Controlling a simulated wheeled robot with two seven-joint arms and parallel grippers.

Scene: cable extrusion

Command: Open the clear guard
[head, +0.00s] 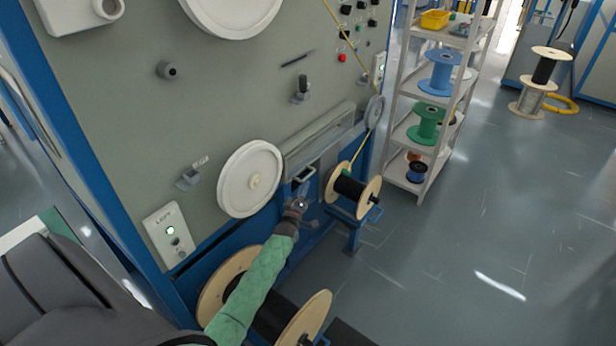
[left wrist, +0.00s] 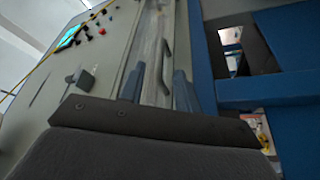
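The clear guard (head: 318,140) is a long see-through cover low on the grey machine face, to the right of a white wheel. A dark handle (head: 304,177) is at its lower end. In the left wrist view the guard (left wrist: 150,45) runs up the middle, with a dark handle (left wrist: 167,65) on its right side. My left gripper (head: 299,203), on a green-sleeved arm, is just below the handle and appears apart from it. My right gripper is out of view.
A white wheel (head: 250,179) is left of the guard. A shelf rack (head: 420,160) stands further right. The floor to the right is open.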

